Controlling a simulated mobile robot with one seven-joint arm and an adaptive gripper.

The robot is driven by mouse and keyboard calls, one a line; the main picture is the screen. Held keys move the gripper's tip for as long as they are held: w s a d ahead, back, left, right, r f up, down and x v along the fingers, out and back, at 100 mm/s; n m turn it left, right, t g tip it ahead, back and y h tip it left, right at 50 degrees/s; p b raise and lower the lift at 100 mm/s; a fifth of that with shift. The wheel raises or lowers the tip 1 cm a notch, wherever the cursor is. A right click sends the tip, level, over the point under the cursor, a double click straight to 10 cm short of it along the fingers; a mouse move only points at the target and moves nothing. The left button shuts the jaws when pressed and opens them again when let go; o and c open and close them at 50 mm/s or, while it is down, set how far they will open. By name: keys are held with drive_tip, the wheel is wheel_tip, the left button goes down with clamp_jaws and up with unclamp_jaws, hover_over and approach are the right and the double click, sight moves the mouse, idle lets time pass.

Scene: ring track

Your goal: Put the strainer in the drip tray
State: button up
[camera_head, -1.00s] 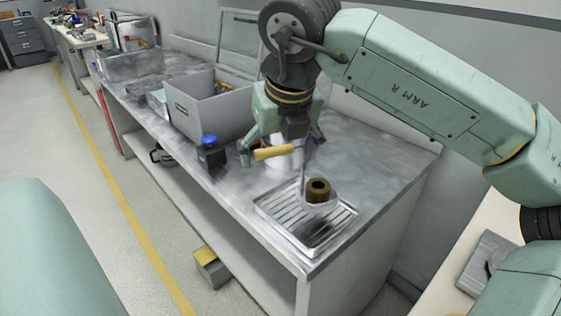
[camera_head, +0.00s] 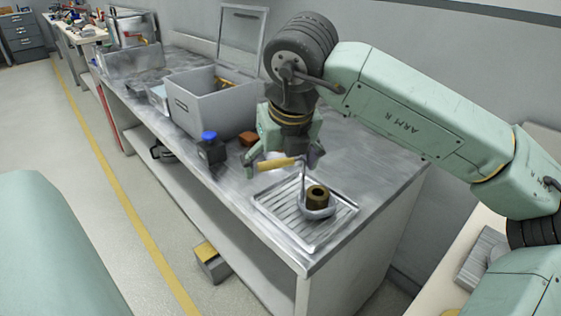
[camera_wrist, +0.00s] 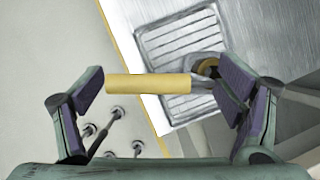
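The strainer (camera_head: 316,211) has a round metal bowl, an upright stem and a yellow handle (camera_head: 278,163). A brown cylinder (camera_head: 317,195) with a dark hole sits in its bowl. The bowl is over the ribbed metal drip tray (camera_head: 269,203) and appears to rest on it. My gripper (camera_head: 283,164) has its fingers at the two ends of the handle, which lies lengthwise between them. In the wrist view my gripper (camera_wrist: 160,88) spans the yellow handle (camera_wrist: 148,84) up to the stem. The drip tray (camera_wrist: 184,40) shows behind it, and the bowl is partly hidden by the right finger.
The tray lies at the near end of a metal-topped bench (camera_head: 378,150). A grey bin (camera_head: 207,105), a dark bottle with a blue cap (camera_head: 211,148) and a small brown block (camera_head: 249,138) stand farther back. A yellow-topped block (camera_head: 210,262) is on the floor.

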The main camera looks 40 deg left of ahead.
drive_tip(key=shift+o, duration=1.2)
drive_tip(key=shift+r, duration=0.1)
drive_tip(key=shift+r, duration=0.2)
drive_tip(key=v, duration=1.1)
drive_tip(key=shift+r, duration=0.35)
drive_tip(key=shift+s+d+r, duration=0.1)
drive_tip(key=shift+d, duration=0.05)
